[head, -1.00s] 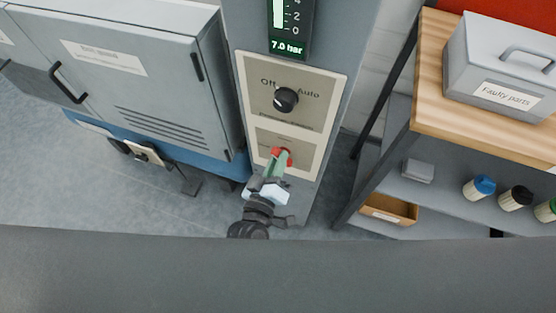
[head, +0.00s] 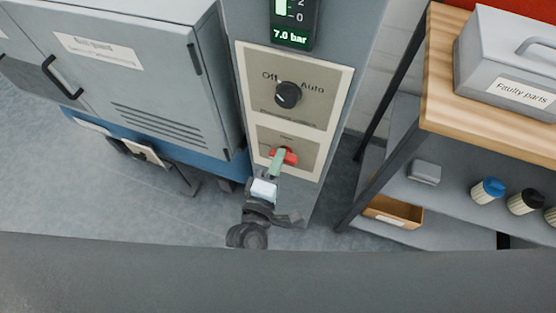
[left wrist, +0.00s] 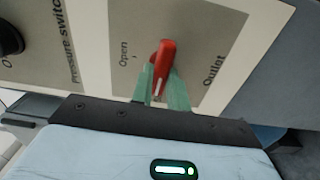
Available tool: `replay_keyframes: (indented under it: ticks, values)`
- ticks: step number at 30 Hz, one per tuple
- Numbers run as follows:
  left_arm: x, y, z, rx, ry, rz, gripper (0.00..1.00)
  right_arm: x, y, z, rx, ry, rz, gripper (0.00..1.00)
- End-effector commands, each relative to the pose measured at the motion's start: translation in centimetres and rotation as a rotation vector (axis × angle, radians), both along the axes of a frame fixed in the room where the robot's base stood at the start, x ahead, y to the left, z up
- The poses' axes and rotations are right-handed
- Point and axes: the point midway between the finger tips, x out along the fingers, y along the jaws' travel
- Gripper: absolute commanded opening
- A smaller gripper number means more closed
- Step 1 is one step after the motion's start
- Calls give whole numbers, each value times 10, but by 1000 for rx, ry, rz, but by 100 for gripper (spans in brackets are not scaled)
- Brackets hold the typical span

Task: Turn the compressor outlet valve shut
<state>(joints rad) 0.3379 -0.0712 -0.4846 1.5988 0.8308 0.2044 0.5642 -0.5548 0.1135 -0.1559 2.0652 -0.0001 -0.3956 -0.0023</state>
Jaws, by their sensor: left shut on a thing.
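The red outlet valve handle (head: 290,157) sits on the lower plate of the grey column. It also shows in the left wrist view (left wrist: 165,58), with a white line on it and the words "Open" and "Outlet" printed on the plate. My left gripper (head: 277,164) has reached the handle from below. Its green fingers (left wrist: 162,85) stand on either side of the handle and are shut on it. They hide part of the handle in the head view. My right gripper is not in view.
A black Off/Auto pressure switch knob (head: 288,95) sits above the valve. The green display (head: 290,37) reads 7.0 bar. A grey cabinet (head: 150,85) stands close at left. A wooden-topped shelf (head: 440,100) with a "Faulty parts" box (head: 510,60) stands at right.

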Motion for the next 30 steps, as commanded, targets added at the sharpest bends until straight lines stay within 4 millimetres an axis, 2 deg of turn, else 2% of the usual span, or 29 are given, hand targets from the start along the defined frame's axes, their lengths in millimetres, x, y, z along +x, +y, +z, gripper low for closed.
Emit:
replay_keyframes:
  ticks: [19,20,24,30]
  values:
    - [-1,0,-1,-47,17,-1,0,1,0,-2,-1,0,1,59]
    - [-1,0,-1,-47,17,-1,20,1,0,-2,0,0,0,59]
    - [0,0,-1,-45,17,0,38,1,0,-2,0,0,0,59]
    - [0,0,-1,-44,15,0,38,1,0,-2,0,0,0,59]
